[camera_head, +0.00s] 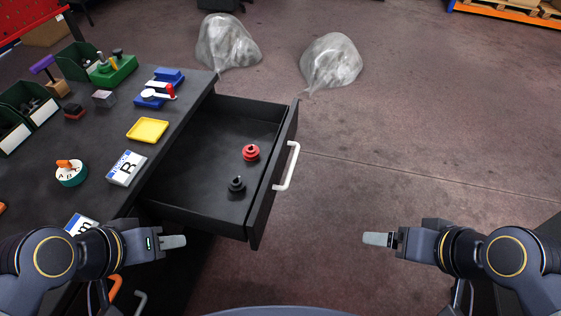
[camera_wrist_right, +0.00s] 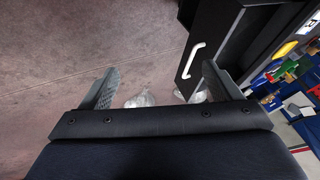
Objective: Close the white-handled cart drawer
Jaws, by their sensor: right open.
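The black cart drawer (camera_head: 192,205) is pulled well out of the cart toward the right in the head view. Its white handle (camera_head: 287,167) is on the drawer's outer front panel. A red knob-like part (camera_head: 251,152) and a black one (camera_head: 237,184) lie inside the drawer. In the right wrist view the white handle (camera_wrist_right: 194,60) shows beyond the fingers. My right gripper (camera_head: 378,239) is to the right of the handle and apart from it; in the wrist view its fingers (camera_wrist_right: 158,88) are spread and empty. My left gripper (camera_head: 173,242) is near the drawer's near corner, its finger opening unclear.
The cart top (camera_head: 105,205) holds a yellow tray (camera_head: 147,130), a white-and-blue box (camera_head: 126,168), green bins and several small parts. Two clear plastic bags (camera_head: 331,62) (camera_head: 227,42) lie on the floor behind. The floor right of the drawer is clear.

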